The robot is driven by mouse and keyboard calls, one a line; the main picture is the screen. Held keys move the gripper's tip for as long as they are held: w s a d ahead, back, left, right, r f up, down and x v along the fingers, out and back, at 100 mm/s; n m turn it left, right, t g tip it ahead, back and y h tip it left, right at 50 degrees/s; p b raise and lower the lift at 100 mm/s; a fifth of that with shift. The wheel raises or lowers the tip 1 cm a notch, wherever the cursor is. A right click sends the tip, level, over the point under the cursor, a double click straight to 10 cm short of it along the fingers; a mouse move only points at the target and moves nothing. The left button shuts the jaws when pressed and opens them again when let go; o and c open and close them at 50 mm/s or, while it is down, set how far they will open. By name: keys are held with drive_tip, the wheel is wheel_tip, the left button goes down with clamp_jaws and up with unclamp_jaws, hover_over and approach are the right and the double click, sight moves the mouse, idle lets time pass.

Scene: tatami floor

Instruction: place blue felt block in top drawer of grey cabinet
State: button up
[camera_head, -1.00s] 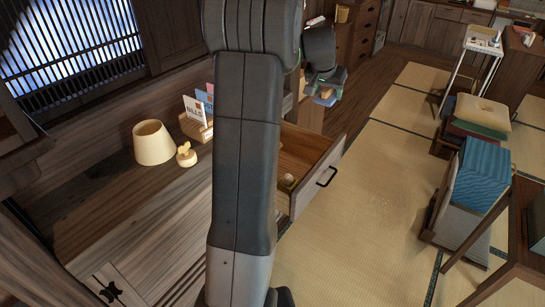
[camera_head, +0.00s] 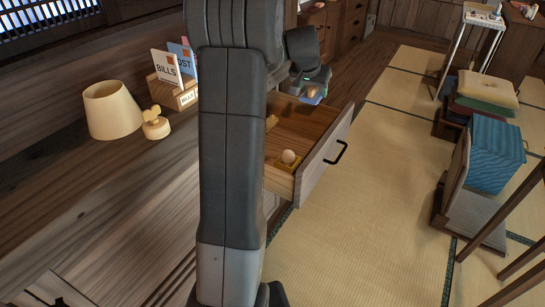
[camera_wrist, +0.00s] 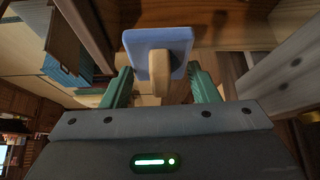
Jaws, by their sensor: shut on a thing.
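The blue felt block (camera_wrist: 182,42), a flat blue pad with a pale wooden grip (camera_wrist: 160,72), is held between the green fingers of my gripper (camera_wrist: 160,88). In the head view my gripper (camera_head: 311,90) is just beyond the far side of the open drawer (camera_head: 327,163), near its rim; the block shows there only as a small pale-blue patch. The drawer, with a grey-brown front and black handle, is pulled out from the greyish wooden cabinet (camera_head: 130,205). My arm hides where the drawer meets the cabinet.
Inside the drawer are a pale round thing (camera_head: 289,157) on a yellow base and a partly hidden yellowish item (camera_head: 271,122). A lamp (camera_head: 112,110), a wooden figure (camera_head: 155,124) and a letter holder (camera_head: 174,95) stand on the cabinet.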

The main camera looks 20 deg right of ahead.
wheel_tip(320, 180, down, 18)
drive_tip(key=b, duration=0.7)
drive_tip(key=shift+r, duration=0.25)
drive_tip(key=shift+f, duration=0.15)
drive_tip(key=o, duration=0.9)
drive_tip(key=shift+a+r, duration=0.1)
drive_tip(key=shift+r, duration=0.4)
drive_tip(key=p+v, duration=0.1)
drive_tip(key=v, duration=1)
drive_tip(key=shift+s+a+r+p, duration=0.1)
drive_tip(key=shift+p, duration=0.3)
